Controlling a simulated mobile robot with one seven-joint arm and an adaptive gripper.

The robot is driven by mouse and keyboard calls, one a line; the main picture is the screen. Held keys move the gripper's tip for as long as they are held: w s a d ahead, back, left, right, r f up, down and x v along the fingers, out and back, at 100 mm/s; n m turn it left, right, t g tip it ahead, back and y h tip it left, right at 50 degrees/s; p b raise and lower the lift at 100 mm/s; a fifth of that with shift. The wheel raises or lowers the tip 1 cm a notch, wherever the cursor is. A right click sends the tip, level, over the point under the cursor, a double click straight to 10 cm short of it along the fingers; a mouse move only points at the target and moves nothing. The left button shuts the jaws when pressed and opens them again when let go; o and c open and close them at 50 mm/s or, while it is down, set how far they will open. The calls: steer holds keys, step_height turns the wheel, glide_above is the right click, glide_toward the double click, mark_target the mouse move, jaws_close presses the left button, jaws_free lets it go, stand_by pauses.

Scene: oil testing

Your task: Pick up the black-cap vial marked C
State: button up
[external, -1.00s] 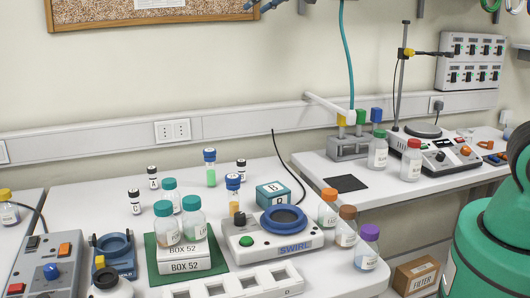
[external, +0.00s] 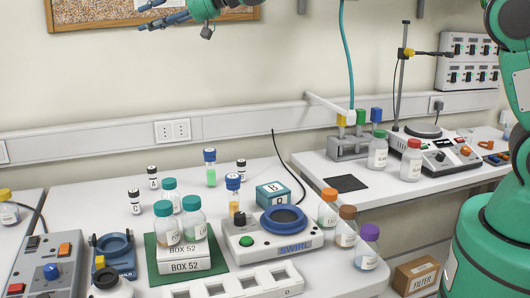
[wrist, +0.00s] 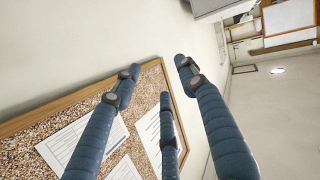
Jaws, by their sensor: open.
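Several small vials stand upright on the white bench, three of them with black caps. One black-cap vial (external: 134,202) at the left front carries a dark letter that looks like a C. Another black-cap vial (external: 153,178) stands behind it, and a third black-cap vial (external: 241,170) stands further right; their letters are too small to read. My gripper (external: 146,14) is open and empty, high above the bench in front of the wall. In the wrist view its blue fingers (wrist: 157,76) are spread, and no vial shows there.
Teal-cap bottles (external: 191,218) stand on white boxes (external: 184,262) just right of the front vial. Blue-cap vials (external: 210,169), a teal box (external: 273,193) and a swirl mixer (external: 270,240) stand further right. A corkboard (external: 100,14) hangs on the wall near my gripper.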

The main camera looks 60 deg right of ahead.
steer(key=w+a+f+n+g+y, duration=0.25)
steer(key=w+a+f, duration=0.2)
steer(key=f, duration=0.35)
steer(key=n+g+y+p, duration=0.2)
steer(key=n+g+y, duration=0.35)
steer(key=g, duration=0.35)
glide_toward(129, 191)
steer(key=shift+y, duration=0.4)
steer(key=a, duration=0.1)
steer(key=a+r, duration=0.1)
steer(key=w+a, duration=0.1)
steer(key=shift+a+r, duration=0.2)
steer(key=shift+a, duration=0.2)
steer(key=shift+f, duration=1.75)
